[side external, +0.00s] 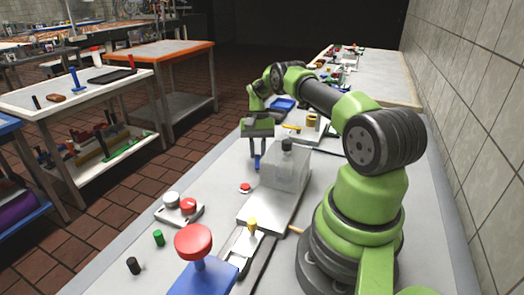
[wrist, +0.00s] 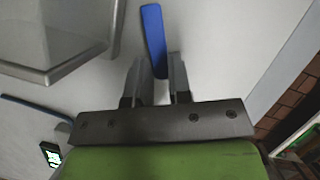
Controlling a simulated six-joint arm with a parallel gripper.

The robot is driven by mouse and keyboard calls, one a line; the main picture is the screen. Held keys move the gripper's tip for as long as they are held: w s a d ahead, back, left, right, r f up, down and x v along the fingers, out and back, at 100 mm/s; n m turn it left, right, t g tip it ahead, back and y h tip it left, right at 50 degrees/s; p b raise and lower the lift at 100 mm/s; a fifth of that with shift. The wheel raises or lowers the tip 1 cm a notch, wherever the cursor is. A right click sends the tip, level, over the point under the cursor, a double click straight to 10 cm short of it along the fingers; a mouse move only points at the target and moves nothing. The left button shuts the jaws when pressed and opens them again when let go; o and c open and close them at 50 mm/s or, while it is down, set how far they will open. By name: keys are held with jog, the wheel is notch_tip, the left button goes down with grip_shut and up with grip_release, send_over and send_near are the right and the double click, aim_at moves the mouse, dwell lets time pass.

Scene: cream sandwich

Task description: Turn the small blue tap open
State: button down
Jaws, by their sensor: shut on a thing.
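A small blue piece (side external: 257,162), which looks like the tap's lever, shows below my gripper (side external: 257,154) in the side view. In the wrist view the blue lever (wrist: 153,38) is a long flat strip with a rounded far end. Its near end runs between the two fingers of my gripper (wrist: 156,72), which are shut on it. The tap's body and what it is fixed to are hidden or too small to tell.
A clear box with a dark knob (side external: 287,145) stands on a pale base close right of my gripper. A small red button (side external: 245,187) lies nearer the camera. A red mushroom knob (side external: 194,240) on a blue block stands in front. The bench's left edge is near.

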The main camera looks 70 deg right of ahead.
jog(key=n, duration=0.1)
jog(key=w+n, duration=0.1)
jog(key=n, duration=0.1)
jog(key=shift+w+a+g+h, duration=0.1)
jog(key=shift+a+g+h, duration=0.25)
jog(key=shift+g+h, duration=0.05)
jog(key=n, duration=0.1)
jog(key=w+a+n+h, duration=0.1)
jog(key=n, duration=0.1)
jog(key=shift+a+r+n+g, duration=0.1)
jog(key=shift+n+g, duration=0.2)
jog(key=shift+g, duration=0.1)
jog(key=n, duration=0.1)
jog(key=a+n+h, duration=0.1)
jog(key=n, duration=0.2)
jog(key=shift+w+a+g, duration=0.35)
jog(key=shift+g, duration=0.05)
jog(key=shift+a+n+h, duration=0.45)
jog(key=shift+n+h, duration=0.25)
jog(key=shift+n, duration=0.4)
jog(key=c, duration=1.3)
grip_release()
jog(key=shift+v, duration=3.75)
